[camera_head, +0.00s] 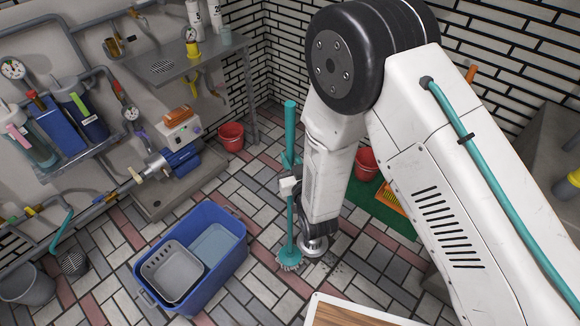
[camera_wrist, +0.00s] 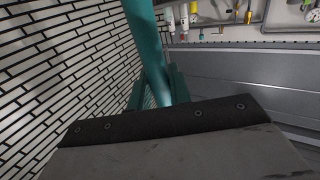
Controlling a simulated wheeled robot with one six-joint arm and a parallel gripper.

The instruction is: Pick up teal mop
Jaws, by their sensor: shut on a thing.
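The teal mop (camera_head: 290,132) stands near upright in the head view, left of my arm. Its pale bristled head is at the bottom, close to the tiled floor; I cannot tell whether it touches. My gripper (camera_head: 289,187) is shut on the mop's handle at about mid-height. In the wrist view the teal handle (camera_wrist: 148,45) rises behind the wide grey finger (camera_wrist: 180,135), which hides its lower part and the grip itself.
A blue tub (camera_head: 225,275) with grey bins stands on the floor to the left. A red bucket (camera_head: 231,136) is by the metal shelf (camera_head: 185,62). Another red bucket (camera_head: 366,163) is behind my arm. A wood-topped surface (camera_head: 350,315) is at the front.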

